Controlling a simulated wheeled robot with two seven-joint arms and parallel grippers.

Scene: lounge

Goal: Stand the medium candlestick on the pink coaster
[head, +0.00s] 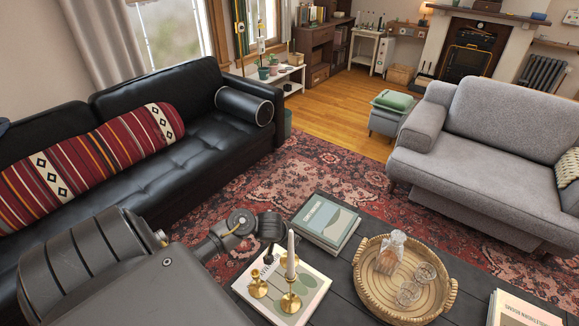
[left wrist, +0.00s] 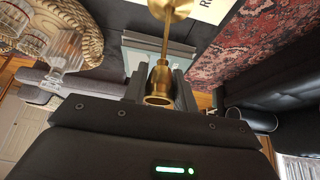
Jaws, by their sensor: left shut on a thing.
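My left gripper (head: 270,228) reaches in over the coffee table (head: 330,285) at its sofa side. In the left wrist view, the gripper (left wrist: 160,78) is shut on a brass candlestick (left wrist: 160,82), its empty cup between the fingers and its round base at the top edge. That view is turned over, so the candlestick looks roughly upright. In the head view I cannot clearly make out the held candlestick by the gripper. Two brass candlesticks stand on a white book: a short one (head: 258,287) and one with a white candle (head: 290,302). I see no pink coaster. My right gripper is not in view.
The white book (head: 318,284) lies near the table's left end. Stacked green books (head: 325,220) lie behind it. A wicker tray (head: 446,300) with a decanter (head: 390,253) and glasses is to the right. Another book (head: 520,310) lies at the lower right. A black sofa (head: 215,150) borders the left.

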